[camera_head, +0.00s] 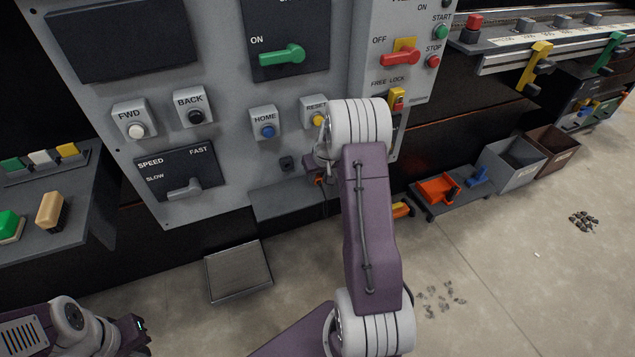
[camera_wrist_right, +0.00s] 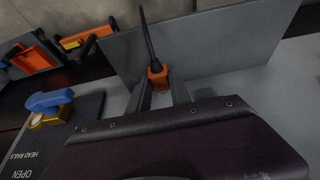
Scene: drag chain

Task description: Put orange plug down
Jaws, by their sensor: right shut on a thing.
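The orange plug (camera_wrist_right: 157,76) is between the two fingers of my right gripper (camera_wrist_right: 163,88) in the right wrist view, with its black cable (camera_wrist_right: 147,35) rising from it. In the head view the plug (camera_head: 318,180) is a small orange spot, mostly hidden by my right arm. My right gripper (camera_head: 313,167) is shut on it at the right end of a grey shelf (camera_head: 275,202) under the control panel. The grey surface also shows behind the plug in the wrist view (camera_wrist_right: 215,45). I cannot tell if they touch. My left gripper (camera_head: 135,332) is at the lower left, its opening unclear.
The control panel (camera_head: 235,105) with buttons and levers stands close behind my right arm. A dark socket (camera_head: 287,163) is above the shelf. A blue handle (camera_wrist_right: 50,99) is left of the gripper in the wrist view.

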